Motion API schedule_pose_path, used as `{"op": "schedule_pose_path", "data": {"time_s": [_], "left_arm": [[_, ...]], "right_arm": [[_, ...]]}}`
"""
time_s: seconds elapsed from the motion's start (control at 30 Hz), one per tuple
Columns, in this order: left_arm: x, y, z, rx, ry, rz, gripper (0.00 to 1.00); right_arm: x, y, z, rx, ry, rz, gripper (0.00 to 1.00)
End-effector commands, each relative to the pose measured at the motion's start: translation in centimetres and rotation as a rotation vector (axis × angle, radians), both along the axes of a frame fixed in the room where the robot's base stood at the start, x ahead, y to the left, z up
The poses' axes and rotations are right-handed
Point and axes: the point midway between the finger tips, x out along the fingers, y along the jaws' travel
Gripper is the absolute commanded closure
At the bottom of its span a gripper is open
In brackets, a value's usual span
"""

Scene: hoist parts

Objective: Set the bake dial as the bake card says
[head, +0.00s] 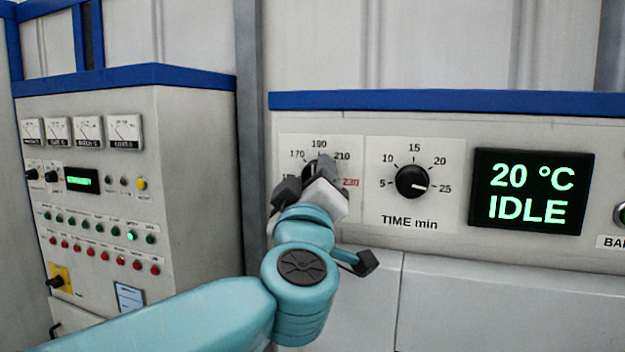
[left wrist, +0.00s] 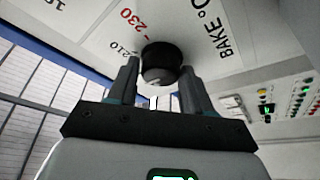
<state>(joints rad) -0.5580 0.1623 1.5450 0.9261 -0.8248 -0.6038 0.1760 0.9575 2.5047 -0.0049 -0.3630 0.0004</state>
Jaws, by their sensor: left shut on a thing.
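The bake dial (left wrist: 161,58) is a round black knob on a white scale plate (head: 292,146). In the head view my left gripper (head: 316,181) covers most of it and part of its scale. No card that I can read as the bake card is in view. My right gripper is not in view.
Right of the bake dial is the time dial (head: 412,181), its pointer near 25. Beyond it a display (head: 531,191) reads 20 °C IDLE. A control cabinet (head: 200,190) with gauges, lamps and a small pale blue sheet (head: 129,298) stands at the left.

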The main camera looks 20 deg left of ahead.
Motion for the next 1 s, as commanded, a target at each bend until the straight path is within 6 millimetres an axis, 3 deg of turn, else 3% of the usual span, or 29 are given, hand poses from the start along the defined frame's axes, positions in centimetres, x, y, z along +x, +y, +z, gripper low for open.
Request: {"op": "schedule_pose_path", "data": {"time_s": [0.07,0.1,0.17,0.57,1.0], "left_arm": [[0.0,0.1,0.1,0.0,-0.002,0.002,0.81],[0.0,0.1,0.1,0.0,-0.002,0.002,0.47],[0.0,0.1,0.1,0.0,-0.002,0.002,0.31],[-0.9,-0.3,-0.4,0.0,-0.002,-0.002,0.31],[-11.0,-2.6,-3.6,0.0,-0.006,-0.005,0.31]], "right_arm": [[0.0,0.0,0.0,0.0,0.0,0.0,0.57],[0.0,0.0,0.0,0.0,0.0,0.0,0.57],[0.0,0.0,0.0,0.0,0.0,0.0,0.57],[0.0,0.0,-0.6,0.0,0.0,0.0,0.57],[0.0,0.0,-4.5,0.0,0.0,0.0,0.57]]}}
